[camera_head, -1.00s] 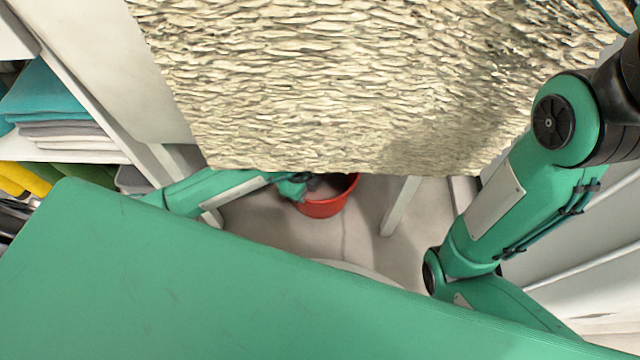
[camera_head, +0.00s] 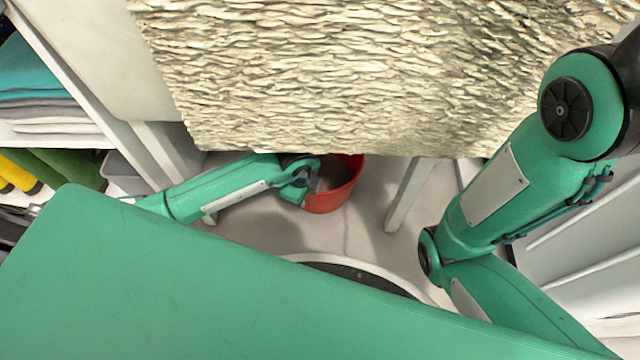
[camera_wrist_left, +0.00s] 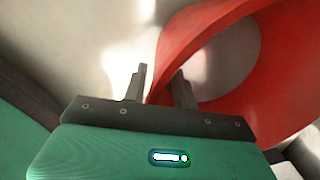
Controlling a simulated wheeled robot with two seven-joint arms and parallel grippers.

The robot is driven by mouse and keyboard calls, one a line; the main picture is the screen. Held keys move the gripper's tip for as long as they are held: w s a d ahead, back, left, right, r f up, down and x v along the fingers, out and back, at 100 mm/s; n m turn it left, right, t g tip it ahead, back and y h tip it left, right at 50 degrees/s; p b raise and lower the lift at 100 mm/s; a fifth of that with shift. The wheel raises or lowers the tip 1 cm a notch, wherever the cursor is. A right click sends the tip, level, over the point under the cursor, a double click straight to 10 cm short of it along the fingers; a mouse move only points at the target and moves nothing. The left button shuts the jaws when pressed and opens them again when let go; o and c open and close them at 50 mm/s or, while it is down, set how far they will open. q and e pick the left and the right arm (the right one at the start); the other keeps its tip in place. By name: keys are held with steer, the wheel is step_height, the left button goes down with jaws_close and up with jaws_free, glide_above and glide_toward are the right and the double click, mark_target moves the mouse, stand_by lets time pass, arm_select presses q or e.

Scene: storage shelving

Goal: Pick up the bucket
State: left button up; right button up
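The red bucket (camera_head: 330,203) stands on the floor below the textured tabletop, and the tabletop's edge hides its far part. My left arm reaches in from the left, and its gripper (camera_head: 314,186) is at the bucket's left side. In the left wrist view, the red bucket (camera_wrist_left: 186,48) fills the upper right. The left gripper (camera_wrist_left: 158,88) has its fingers apart, one on each side of the bucket's rim, with a gap beside the wall. My right gripper is out of view; only the right arm shows.
The textured tabletop (camera_head: 370,75) overhangs the bucket, with a white leg (camera_head: 408,195) to the bucket's right. Shelving with folded cloths (camera_head: 40,100) stands at the left. Bare floor (camera_head: 345,235) lies in front of the bucket.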

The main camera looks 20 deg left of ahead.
arm_select(q)
steer(key=shift+f, duration=0.1)
jaws_close()
stand_by(1.4)
